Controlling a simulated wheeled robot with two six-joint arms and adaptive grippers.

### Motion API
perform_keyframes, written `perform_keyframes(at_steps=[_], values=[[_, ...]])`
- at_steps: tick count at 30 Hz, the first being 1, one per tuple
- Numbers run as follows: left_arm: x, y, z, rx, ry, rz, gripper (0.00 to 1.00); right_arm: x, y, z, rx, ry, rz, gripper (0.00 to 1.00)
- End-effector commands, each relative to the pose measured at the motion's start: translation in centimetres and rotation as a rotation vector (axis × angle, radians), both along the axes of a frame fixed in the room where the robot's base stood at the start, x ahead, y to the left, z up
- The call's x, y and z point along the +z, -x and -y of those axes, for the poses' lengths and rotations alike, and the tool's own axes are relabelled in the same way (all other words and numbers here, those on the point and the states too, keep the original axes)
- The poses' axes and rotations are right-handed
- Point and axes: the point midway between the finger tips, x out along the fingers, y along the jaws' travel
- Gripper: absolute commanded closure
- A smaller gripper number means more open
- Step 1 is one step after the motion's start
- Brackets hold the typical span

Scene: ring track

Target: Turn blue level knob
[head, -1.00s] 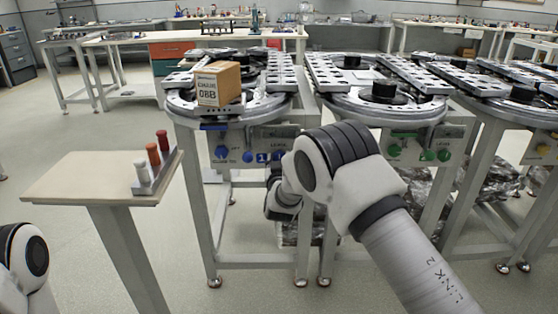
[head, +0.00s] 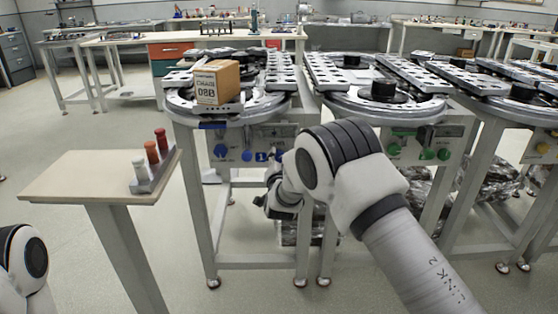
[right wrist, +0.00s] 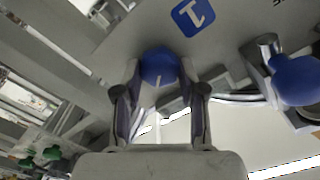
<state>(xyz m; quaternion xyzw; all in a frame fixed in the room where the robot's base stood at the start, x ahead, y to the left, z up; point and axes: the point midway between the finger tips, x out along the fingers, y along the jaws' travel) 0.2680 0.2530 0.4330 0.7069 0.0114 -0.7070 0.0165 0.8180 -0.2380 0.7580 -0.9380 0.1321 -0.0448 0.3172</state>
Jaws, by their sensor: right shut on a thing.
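The blue level knob (right wrist: 158,65) sits between the two fingertips of my right gripper (right wrist: 160,72) in the right wrist view. The gripper is shut on it, below a blue label with a white 1, seen upside down. In the head view this knob (head: 279,154) shows just right of the blue label (head: 262,156) on the left station's front panel. My right forearm and wrist hide much of the gripper there. Another blue knob (right wrist: 296,80) is at the right of the wrist view. My left gripper is out of view.
A cardboard box (head: 217,82) sits on the left ring track (head: 180,106). Green knobs (head: 427,154) are on the middle station's panel. A small side table (head: 75,180) holds a rack with white, orange and red pegs. The floor between is clear.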

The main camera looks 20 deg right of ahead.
Motion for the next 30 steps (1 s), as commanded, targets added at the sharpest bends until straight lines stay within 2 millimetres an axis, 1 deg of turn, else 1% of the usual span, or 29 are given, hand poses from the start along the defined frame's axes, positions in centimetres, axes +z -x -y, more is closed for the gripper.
perform_keyframes(at_steps=[30], values=[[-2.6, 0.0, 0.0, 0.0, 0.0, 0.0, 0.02, -0.5, 0.1, 0.1, 0.0, -0.911, 0.261, 0.94]])
